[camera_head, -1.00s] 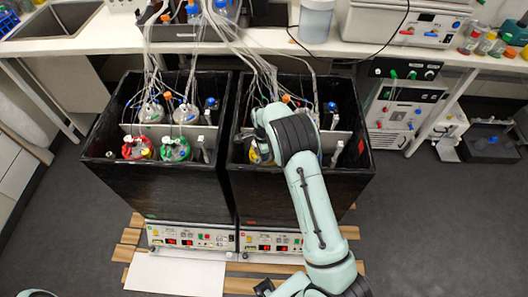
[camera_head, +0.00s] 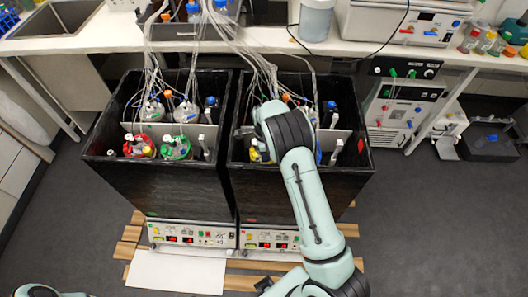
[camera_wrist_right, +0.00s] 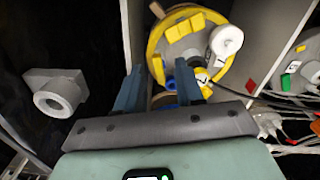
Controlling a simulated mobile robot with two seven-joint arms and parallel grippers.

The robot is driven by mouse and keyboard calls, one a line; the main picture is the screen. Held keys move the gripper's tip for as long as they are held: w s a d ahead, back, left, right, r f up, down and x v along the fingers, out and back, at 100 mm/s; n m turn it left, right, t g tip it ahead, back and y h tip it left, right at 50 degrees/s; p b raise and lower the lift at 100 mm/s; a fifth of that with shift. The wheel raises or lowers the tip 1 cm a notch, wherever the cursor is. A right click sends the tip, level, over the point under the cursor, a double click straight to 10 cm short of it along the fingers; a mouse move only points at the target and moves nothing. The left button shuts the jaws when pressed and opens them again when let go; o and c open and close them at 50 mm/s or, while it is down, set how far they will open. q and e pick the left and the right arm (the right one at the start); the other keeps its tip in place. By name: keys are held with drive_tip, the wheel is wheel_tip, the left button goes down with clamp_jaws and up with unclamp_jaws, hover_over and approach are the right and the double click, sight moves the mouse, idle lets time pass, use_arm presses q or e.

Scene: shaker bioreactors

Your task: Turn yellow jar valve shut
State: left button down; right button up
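The yellow-ringed jar (camera_wrist_right: 195,50) is in the upper middle of the right wrist view, with yellow blocks and a white cap on its top. A small blue fitting (camera_wrist_right: 170,82) shows at its near edge, between my fingers. In the head view, a sliver of the yellow jar (camera_head: 255,155) shows beside my right arm in the right black box. My right gripper (camera_wrist_right: 160,78) has its two fingers apart at the jar's near side; contact is unclear. My wrist hides its fingertips in the head view. My left gripper is out of view.
The right black box (camera_head: 300,188) has high walls around the jar. The left box (camera_head: 160,190) holds a red-ringed jar (camera_head: 138,147) and a green-ringed jar (camera_head: 175,148). Tubes (camera_head: 255,60) hang from the bench into both boxes. A white fitting (camera_wrist_right: 57,95) stands left of my fingers.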

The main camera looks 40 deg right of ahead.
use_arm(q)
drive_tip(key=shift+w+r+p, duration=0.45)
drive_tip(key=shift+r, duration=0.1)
use_arm(e)
wheel_tip(320, 180, up, 13)
drive_tip(key=shift+r, duration=0.2)
drive_tip(key=shift+s+f, duration=0.1)
